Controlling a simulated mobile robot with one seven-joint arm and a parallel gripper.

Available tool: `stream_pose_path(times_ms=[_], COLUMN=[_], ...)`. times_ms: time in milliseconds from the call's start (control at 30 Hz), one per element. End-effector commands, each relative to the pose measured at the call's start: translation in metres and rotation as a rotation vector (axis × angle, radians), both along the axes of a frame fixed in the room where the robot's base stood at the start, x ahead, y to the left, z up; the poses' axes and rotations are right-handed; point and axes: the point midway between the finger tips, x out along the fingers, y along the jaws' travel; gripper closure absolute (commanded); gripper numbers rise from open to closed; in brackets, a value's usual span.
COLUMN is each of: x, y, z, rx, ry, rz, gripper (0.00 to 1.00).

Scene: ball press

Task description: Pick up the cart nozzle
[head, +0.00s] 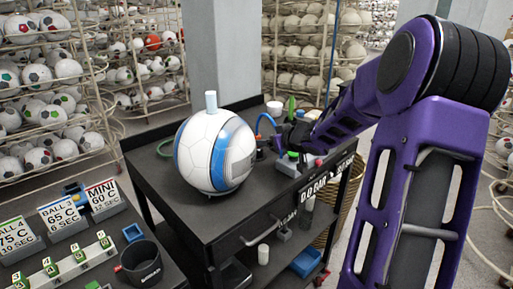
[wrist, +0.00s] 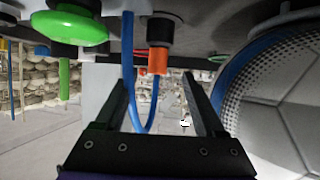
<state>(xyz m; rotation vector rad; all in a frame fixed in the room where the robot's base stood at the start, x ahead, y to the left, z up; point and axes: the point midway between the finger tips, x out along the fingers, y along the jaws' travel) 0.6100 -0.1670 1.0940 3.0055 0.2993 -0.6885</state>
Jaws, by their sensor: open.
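The cart nozzle (wrist: 158,60), a dark cylinder with an orange collar and a blue hose (wrist: 129,60), stands on the cart top. The wrist view appears upside down, so it seems to hang from the top. My gripper (wrist: 155,80) is open and empty; the nozzle lines up between its fingertips and a little beyond them, with no contact that I can make out. In the head view the blue hose (head: 259,122) arches beside my gripper (head: 281,138), low over the cart's right part. The nozzle is small and partly hidden there.
A large white and blue ball (head: 213,152) stands on the black cart (head: 210,215), left of my gripper. Near the gripper are a green-topped item (wrist: 68,30) and other small items. A second table (head: 100,270) with signs and a black cup (head: 141,263) is at lower left.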

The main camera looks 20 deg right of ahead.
Motion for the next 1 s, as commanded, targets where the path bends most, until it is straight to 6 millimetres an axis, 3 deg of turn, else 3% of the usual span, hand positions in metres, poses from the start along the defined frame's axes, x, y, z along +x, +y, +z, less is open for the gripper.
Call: stream_pose_path(times_ms=[600,867,1000], x=[0.061,0.063,0.063], y=[0.009,0.009,0.009], z=[-0.032,-0.033,-0.033], rx=[0.0,-0.001,0.0], ry=[-0.001,0.0,0.0], rz=[-0.001,-0.002,-0.002], gripper=[0.28,0.28,0.52])
